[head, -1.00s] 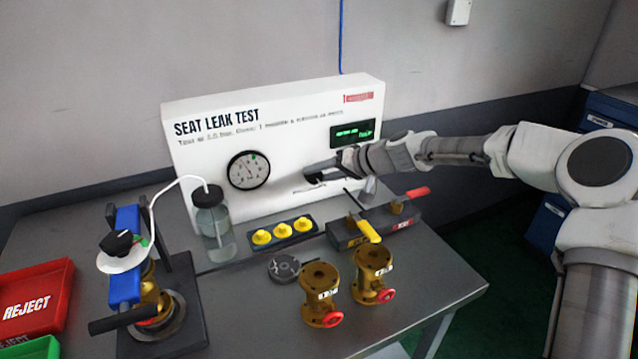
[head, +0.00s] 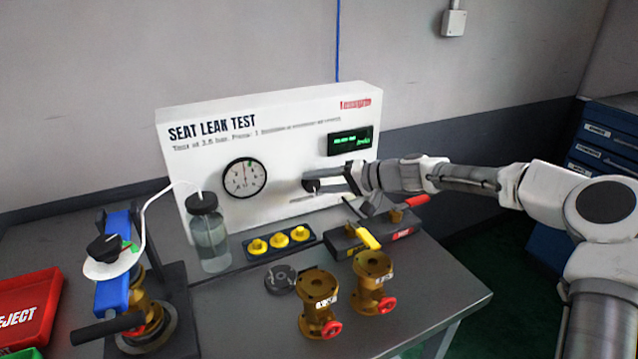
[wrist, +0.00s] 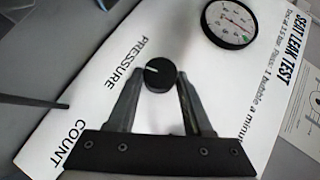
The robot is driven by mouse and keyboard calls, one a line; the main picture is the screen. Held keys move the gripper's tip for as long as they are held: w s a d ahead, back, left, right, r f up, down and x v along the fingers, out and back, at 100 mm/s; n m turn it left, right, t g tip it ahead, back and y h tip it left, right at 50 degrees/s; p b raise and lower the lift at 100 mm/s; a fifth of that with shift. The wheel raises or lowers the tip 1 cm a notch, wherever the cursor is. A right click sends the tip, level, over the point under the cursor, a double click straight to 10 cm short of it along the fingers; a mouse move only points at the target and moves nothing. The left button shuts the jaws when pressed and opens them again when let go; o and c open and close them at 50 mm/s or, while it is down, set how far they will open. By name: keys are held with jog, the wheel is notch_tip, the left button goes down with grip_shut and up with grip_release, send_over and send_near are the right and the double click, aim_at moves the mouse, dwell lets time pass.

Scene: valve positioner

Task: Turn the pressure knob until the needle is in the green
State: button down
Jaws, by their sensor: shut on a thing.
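The black round pressure knob (wrist: 160,74) with a white pointer line sits on the white panel near the word PRESSURE. In the wrist view my gripper (wrist: 159,77) has one finger on each side of it and is shut on it. The head view shows my gripper (head: 312,184) reaching in from the right at the knob, which it partly hides. The round gauge (head: 244,178) is left of the knob, with a small green mark near its top; it also shows in the wrist view (wrist: 230,23). The needle appears to point roughly upward, but is too small to read exactly.
A water bottle (head: 208,235) stands before the panel (head: 290,120). A clamp fixture (head: 122,270) and red reject bin (head: 28,305) are at left.

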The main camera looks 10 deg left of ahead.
jog(key=shift+c, duration=1.5)
grip_release()
jog(key=p+v, duration=0.3)
jog(key=v, duration=1.4)
jog(key=shift+d, duration=0.2)
